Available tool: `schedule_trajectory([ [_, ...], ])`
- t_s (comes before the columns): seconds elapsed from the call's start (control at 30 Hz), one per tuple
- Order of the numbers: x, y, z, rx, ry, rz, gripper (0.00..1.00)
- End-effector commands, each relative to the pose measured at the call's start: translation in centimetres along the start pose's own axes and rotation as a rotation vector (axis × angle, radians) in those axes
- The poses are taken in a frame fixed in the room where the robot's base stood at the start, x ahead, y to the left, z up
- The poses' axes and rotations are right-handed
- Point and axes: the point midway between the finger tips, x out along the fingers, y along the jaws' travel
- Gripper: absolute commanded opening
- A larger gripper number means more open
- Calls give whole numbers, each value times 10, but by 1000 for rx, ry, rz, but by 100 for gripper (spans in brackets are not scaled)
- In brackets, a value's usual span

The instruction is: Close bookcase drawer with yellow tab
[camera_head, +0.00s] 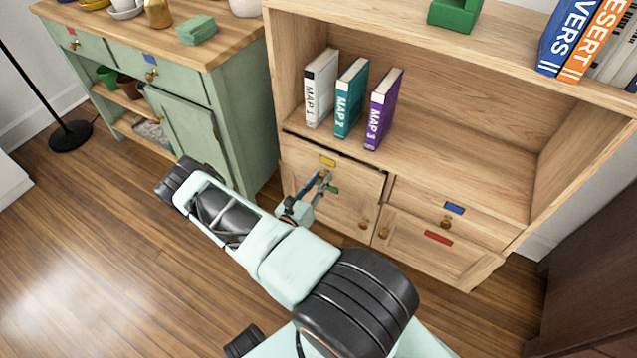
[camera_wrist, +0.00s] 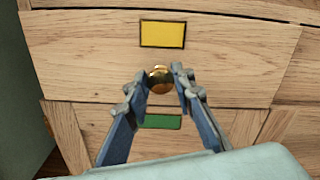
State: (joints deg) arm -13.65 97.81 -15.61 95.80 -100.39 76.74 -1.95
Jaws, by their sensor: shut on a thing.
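The bookcase drawer (camera_head: 353,181) with the yellow tab (camera_head: 327,161) is at the upper left of the bookcase's lower section. A dark gap runs along its top edge, and its front stands slightly out from the case. In the wrist view its front (camera_wrist: 80,55) fills the upper middle, with the yellow tab (camera_wrist: 163,34) above a round brass knob (camera_wrist: 160,79). My gripper (camera_head: 322,177) is at this drawer, its fingers shut on the knob from either side. The knob is hidden by my fingers in the head view.
Below is a door with a green tab (camera_wrist: 163,121). Three map books (camera_head: 351,98) stand on the shelf above. A green cabinet (camera_head: 190,115) stands left; the wood floor (camera_head: 110,240) is open.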

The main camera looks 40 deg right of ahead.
Motion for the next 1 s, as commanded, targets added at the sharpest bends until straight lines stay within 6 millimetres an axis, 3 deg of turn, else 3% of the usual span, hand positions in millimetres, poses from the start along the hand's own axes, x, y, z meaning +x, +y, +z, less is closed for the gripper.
schedule_trajectory([
  [0.23,28,0,-1,0,-1,0,0],
  [0.57,34,0,0,-1,-1,1,0],
  [0.6,34,0,0,-1,-1,0,24],
  [0.73,33,0,0,0,-1,0,38],
  [1.0,32,0,0,-1,0,1,41],
])
